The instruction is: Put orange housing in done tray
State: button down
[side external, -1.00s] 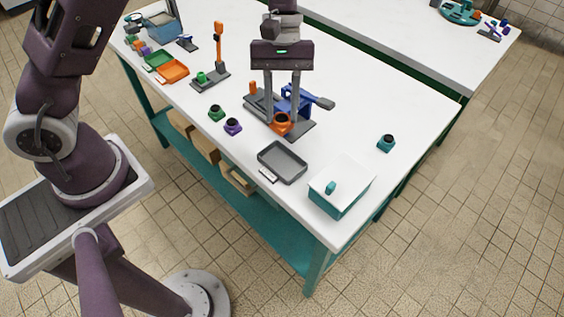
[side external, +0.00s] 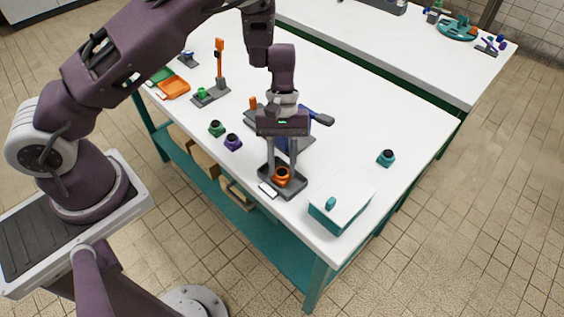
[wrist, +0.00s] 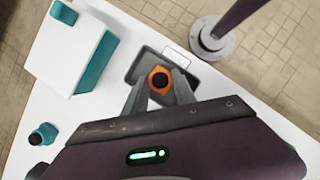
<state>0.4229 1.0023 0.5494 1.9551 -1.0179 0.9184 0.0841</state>
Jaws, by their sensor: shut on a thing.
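The orange housing (side external: 282,176) has a dark round opening on top. My gripper (side external: 282,172) is shut on it, with one finger on each side. The housing is inside the outline of the grey done tray (side external: 297,188), low over its floor or touching it; I cannot tell which. In the wrist view the orange housing (wrist: 160,79) sits between my fingertips (wrist: 160,88), over the grey tray (wrist: 147,62). The tray's white label (wrist: 176,56) faces the table edge. My fingers and wrist hide part of the tray.
A teal box with a white lid (side external: 341,200) stands right of the tray. Green (side external: 216,128) and purple (side external: 233,142) housings stand to the left, a teal one (side external: 386,158) to the right. The blue and grey fixture (side external: 308,139) is behind my gripper. The right tabletop is mostly clear.

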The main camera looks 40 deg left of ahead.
jog(key=c, duration=1)
grip_release()
jog(key=shift+f, duration=0.1)
jog(key=v, duration=1.2)
jog(key=shift+r, duration=0.2)
jog(key=s+r+m+t, duration=0.1)
jog(key=s+r+m, duration=0.1)
jog(key=s+r, duration=0.35)
jog(key=s+r+m+t, duration=0.2)
jog(key=s+r, duration=0.1)
jog(key=r, duration=0.6)
jog(key=s+a+r+m+t+y, duration=0.1)
jog(key=s+t, duration=0.1)
jog(key=s, duration=0.2)
jog(key=s+a+r+m+t+y, duration=0.1)
jog(key=s+r+m+t, duration=0.1)
jog(key=s, duration=0.3)
jog(key=s+a+r+m+t+y, duration=0.1)
jog(key=s+m, duration=0.1)
jog(key=s, duration=0.3)
jog(key=shift+s+a+r+t, duration=0.15)
jog(key=shift+s+a+t, duration=0.1)
jog(key=shift+t, duration=0.15)
